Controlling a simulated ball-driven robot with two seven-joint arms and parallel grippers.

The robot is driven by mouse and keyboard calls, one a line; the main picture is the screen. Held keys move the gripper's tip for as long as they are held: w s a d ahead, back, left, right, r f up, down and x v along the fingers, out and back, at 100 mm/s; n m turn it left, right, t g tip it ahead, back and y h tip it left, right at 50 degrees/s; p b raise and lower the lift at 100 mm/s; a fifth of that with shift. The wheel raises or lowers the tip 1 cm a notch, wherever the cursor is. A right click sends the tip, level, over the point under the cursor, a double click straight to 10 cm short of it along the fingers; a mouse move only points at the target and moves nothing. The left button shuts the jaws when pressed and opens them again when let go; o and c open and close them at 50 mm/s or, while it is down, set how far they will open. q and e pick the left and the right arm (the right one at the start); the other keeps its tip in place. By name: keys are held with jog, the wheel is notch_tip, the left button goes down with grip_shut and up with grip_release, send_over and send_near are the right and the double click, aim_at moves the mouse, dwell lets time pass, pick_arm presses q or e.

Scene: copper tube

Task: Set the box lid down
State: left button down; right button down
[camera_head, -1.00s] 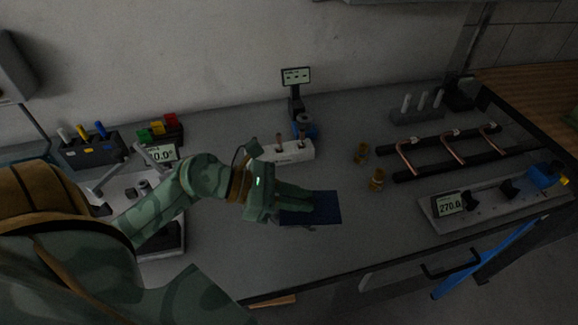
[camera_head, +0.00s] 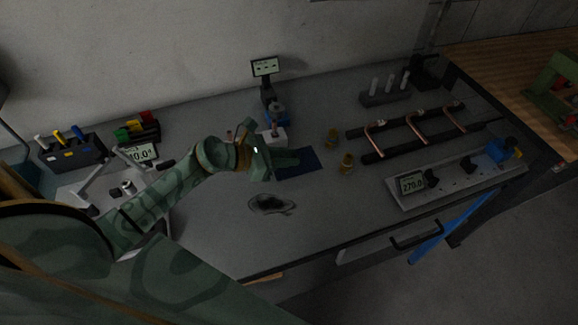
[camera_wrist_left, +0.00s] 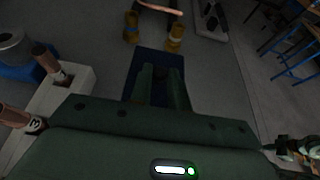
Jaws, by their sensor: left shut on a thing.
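The box lid is a flat dark blue panel (camera_head: 308,164). My left gripper (camera_head: 288,158) is shut on it, with the fingers lying over its left part in the head view. In the left wrist view the lid (camera_wrist_left: 150,58) extends past the two green fingertips (camera_wrist_left: 161,72). The lid is low over the grey bench; I cannot tell whether it touches the top. A dark oval thing (camera_head: 271,204) with a pale rim lies on the bench in front of the gripper, apart from the lid.
A white block (camera_head: 273,136) with copper pieces stands just behind the lid. Copper tubes (camera_head: 420,127) lie on black rails, and a grey fixture (camera_head: 410,200) reads 270.0.

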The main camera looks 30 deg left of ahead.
pick_arm(q)
jog(key=shift+w+f, duration=0.25)
jog(key=shift+f, duration=0.1)
jog(key=f, duration=0.1)
jog(key=f+b, duration=0.1)
jog(key=shift+w+d+f, duration=0.15)
jog(key=shift+w+f, duration=0.1)
jog(key=shift+f, duration=0.45)
jog(key=shift+f, duration=0.25)
jog(key=c, duration=1.3)
grip_release()
jog(key=shift+r, duration=0.1)
